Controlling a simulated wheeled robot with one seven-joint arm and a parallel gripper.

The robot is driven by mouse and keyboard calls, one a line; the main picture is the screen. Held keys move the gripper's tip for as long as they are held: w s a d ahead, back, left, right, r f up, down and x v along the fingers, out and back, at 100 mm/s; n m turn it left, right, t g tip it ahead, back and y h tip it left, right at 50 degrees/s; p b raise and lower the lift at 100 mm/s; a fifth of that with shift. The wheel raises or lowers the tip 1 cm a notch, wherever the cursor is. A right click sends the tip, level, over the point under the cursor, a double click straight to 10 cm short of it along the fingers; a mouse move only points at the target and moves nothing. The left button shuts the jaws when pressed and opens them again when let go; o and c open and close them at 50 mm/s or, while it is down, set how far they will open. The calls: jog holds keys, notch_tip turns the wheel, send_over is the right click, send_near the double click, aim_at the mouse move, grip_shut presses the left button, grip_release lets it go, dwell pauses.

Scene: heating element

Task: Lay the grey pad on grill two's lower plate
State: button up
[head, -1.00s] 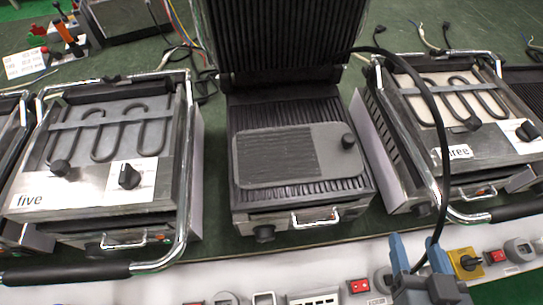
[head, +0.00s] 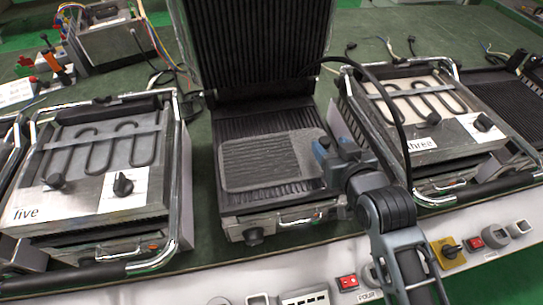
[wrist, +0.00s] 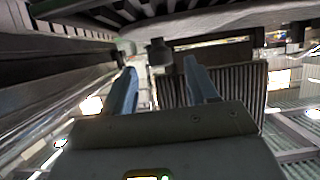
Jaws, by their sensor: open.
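The grey pad (head: 262,163) has a finely ribbed middle and lies flat on the ribbed lower plate (head: 262,122) of the open middle grill. No label shows on this grill. My gripper (head: 326,150) is at the pad's right end, where it hides the dark knob in the head view. In the wrist view my gripper's (wrist: 163,80) two fingers are apart, with the dark knob (wrist: 158,52) beyond and between their tips. I cannot tell whether the fingers touch it. The pad's edge (wrist: 225,20) appears to run across the top of the wrist view.
The middle grill's raised lid (head: 255,45) stands behind the plate. Grill five (head: 85,175) is to the left and grill three (head: 425,110) to the right, both with exposed heating coils. A black cable (head: 385,90) arches close to my arm. A panel with switches (head: 348,282) runs along the front.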

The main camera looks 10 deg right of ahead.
aim_at(326, 142)
jog(key=x, duration=0.4)
jog(key=shift+a+f, duration=0.1)
jog(key=shift+c, duration=0.2)
grip_shut()
